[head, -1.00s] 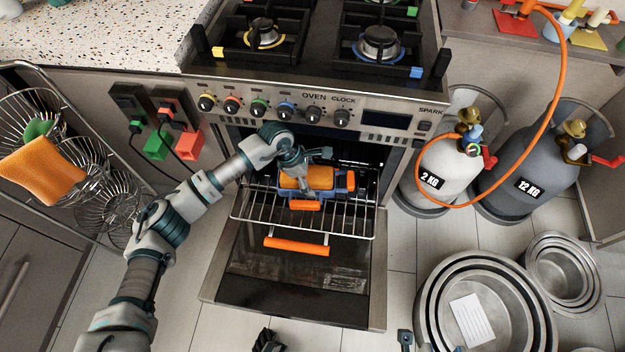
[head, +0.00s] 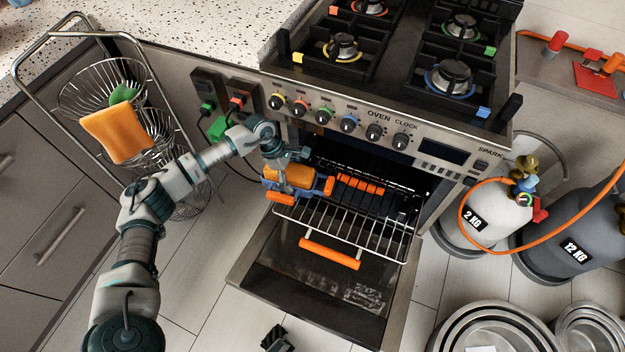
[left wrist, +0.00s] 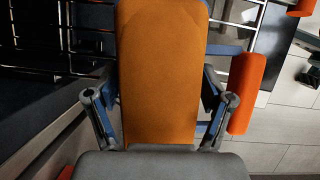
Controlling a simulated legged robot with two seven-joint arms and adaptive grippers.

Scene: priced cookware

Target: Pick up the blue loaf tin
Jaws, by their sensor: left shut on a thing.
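The blue loaf tin (head: 272,182) has orange grips and an orange block filling its top. My left gripper (head: 291,158) is shut on it, over the left side of the oven rack. I cannot tell how far the tin is above the rack. In the left wrist view the orange block hides most of the tin, with a strip of blue rim (left wrist: 226,50) and an orange grip (left wrist: 247,92) showing. The left gripper's fingers (left wrist: 162,108) sit on both sides of the block.
The pulled-out oven rack (head: 350,232) stands over the open oven door (head: 310,290). A dark item with orange segments (head: 360,185) lies in the oven. Wire baskets (head: 105,85) stand left; gas cylinders (head: 495,215) and round tins (head: 490,325) are right.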

